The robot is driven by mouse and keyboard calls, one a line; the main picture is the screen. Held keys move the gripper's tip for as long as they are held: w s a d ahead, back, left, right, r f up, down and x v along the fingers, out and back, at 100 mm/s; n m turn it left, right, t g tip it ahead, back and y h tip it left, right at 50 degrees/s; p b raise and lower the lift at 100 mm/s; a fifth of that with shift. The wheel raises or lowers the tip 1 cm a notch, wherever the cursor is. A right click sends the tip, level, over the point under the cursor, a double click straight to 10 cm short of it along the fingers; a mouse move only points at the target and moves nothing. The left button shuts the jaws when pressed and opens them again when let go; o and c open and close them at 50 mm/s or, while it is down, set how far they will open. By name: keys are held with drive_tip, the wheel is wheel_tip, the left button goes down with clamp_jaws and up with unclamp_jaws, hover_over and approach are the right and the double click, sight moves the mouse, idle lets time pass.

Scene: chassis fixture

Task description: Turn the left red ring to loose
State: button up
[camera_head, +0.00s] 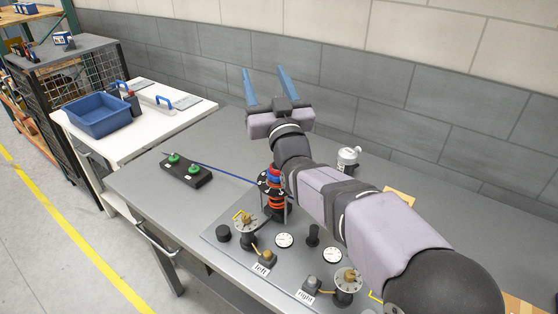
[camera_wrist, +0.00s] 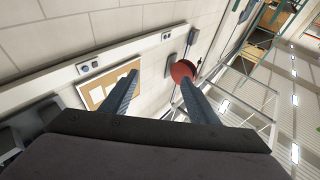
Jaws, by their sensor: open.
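My gripper (camera_head: 265,72) is raised above the back of the bench, its two blue fingers apart and pointing up towards the wall. In the wrist view my gripper (camera_wrist: 159,70) is open with nothing between the fingers. Red-orange rings (camera_head: 277,203) show on a dark post in the middle of the fixture, below my gripper and partly beside my arm. The left label (camera_head: 262,268) sits at the front of the fixture plate. I cannot tell which part is the left red ring.
The fixture plate (camera_head: 222,250) also carries two white gauges (camera_head: 284,240), a black knob (camera_head: 223,232) and the right label (camera_head: 307,295). A black box with green buttons (camera_head: 186,170) is at left. A blue bin (camera_head: 96,115) stands on a white table. My arm hides the right side.

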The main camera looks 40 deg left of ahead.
drive_tip(key=d+f+m+h, duration=0.1)
drive_tip(key=f+h, duration=0.1)
drive_tip(key=f, duration=0.6)
drive_tip(key=s+d+f+m+t+h+b, duration=0.1)
drive_tip(key=d+f+h, duration=0.1)
drive_tip(key=f, duration=0.5)
drive_tip(key=s+d+f+m+h, duration=0.1)
drive_tip(key=f+h, duration=0.3)
drive_tip(key=f, duration=0.4)
drive_tip(key=shift+s+d+f+m+t, duration=0.25)
drive_tip(key=shift+d+f+m+t, duration=0.15)
drive_tip(key=shift+m, duration=0.1)
drive_tip(key=shift+p+x, duration=1.1)
drive_tip(key=shift+x, duration=2.6)
drive_tip(key=shift+r, duration=0.1)
drive_tip(key=c, duration=1.1)
drive_tip(key=shift+o, duration=0.2)
